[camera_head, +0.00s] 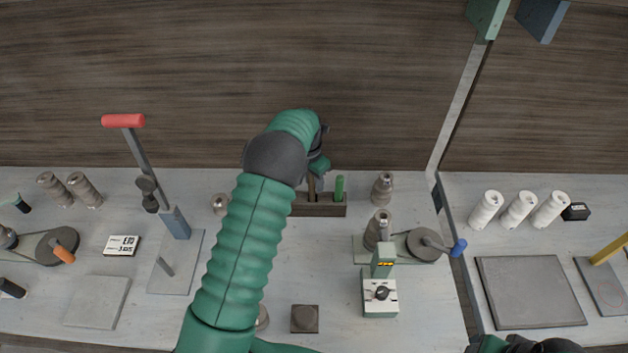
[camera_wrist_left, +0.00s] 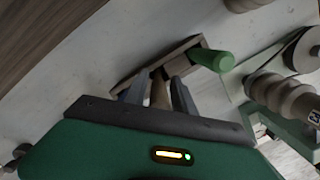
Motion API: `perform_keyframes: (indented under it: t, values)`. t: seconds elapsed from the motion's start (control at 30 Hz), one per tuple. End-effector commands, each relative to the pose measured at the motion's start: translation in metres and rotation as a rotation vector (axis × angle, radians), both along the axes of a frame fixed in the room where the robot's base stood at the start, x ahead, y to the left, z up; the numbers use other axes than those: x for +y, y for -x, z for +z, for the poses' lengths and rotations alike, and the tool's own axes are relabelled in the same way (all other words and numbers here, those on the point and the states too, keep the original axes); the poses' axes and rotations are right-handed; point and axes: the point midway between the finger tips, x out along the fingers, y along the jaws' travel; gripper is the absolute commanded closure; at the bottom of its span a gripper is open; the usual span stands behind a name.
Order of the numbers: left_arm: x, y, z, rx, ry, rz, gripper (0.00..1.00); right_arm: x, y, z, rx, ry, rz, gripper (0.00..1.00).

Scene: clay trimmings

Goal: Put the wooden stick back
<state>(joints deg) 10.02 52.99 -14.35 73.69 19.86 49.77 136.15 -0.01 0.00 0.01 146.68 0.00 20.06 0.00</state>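The wooden stick (camera_wrist_left: 160,94) is brown and stands between the two fingers of my left gripper (camera_wrist_left: 158,92), which looks shut on it. In the head view the stick (camera_head: 311,186) shows just under the gripper, at the left part of a dark wooden holder (camera_head: 325,211). The stick's lower end is at the holder; how deep it sits in its slot I cannot tell. A green stick (camera_head: 339,188) stands upright in the holder to the right, also seen in the left wrist view (camera_wrist_left: 212,59). My right gripper (camera_head: 530,346) is cut off at the bottom edge.
My left arm crosses the bench. Right of the holder are brown insulator-like spools (camera_head: 382,188), a crank wheel (camera_head: 427,244) and a small device with a dial (camera_head: 380,296). A lever press with a red handle (camera_head: 124,121) stands left. White spools (camera_head: 520,210) are far right.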

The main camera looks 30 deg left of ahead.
Motion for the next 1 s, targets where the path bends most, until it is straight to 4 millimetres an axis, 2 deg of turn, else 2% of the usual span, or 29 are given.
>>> perform_keyframes:
  t: [0.07, 0.43, 0.57, 0.8, 0.9, 1.0]
  values:
    - [0.000, 0.000, 0.000, 0.000, 0.000, 0.000, 0.58, 0.000, 0.000, 0.000, 0.000, 0.000, 0.000, 0.46]
    - [0.000, 0.000, 0.007, -0.002, -0.001, 0.000, 0.58, 0.000, 0.000, -0.001, 0.000, 0.000, 0.000, 0.46]
    - [0.001, 0.002, 0.031, -0.006, -0.002, 0.000, 0.58, 0.000, 0.000, -0.005, 0.000, 0.000, 0.000, 0.46]
    - [0.002, 0.010, 0.092, -0.003, -0.001, -0.001, 0.58, 0.000, 0.000, -0.011, 0.000, 0.000, 0.000, 0.46]
    - [0.003, 0.012, 0.109, -0.002, -0.001, 0.000, 0.58, 0.000, 0.000, -0.012, 0.000, 0.000, 0.000, 0.46]
    - [0.003, 0.014, 0.118, -0.001, -0.001, -0.006, 0.58, 0.000, 0.000, -0.012, 0.000, 0.000, 0.000, 0.46]
